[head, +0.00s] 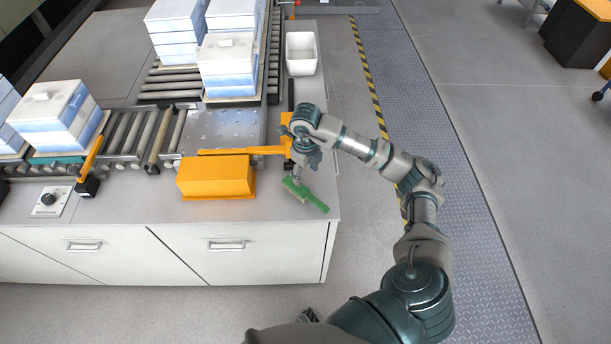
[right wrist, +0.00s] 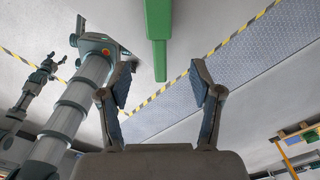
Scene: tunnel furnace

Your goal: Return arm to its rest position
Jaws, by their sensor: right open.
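My right arm reaches from the lower right of the head view over the counter's right end. My right gripper (head: 297,180) is by the green brush (head: 305,195), near the counter's front right corner. In the right wrist view the right gripper (right wrist: 162,88) has its two fingers spread apart. The green brush's handle (right wrist: 158,35) shows between and beyond them, touching neither finger. A small dark part at the bottom of the head view may be my left gripper (head: 308,314); its jaws cannot be made out.
An orange box (head: 215,178) stands on the counter (head: 270,215) left of the brush. An orange bar lies behind it. White-and-blue blocks (head: 228,65) sit on the roller conveyor (head: 125,130). A white bin (head: 301,53) stands at the back.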

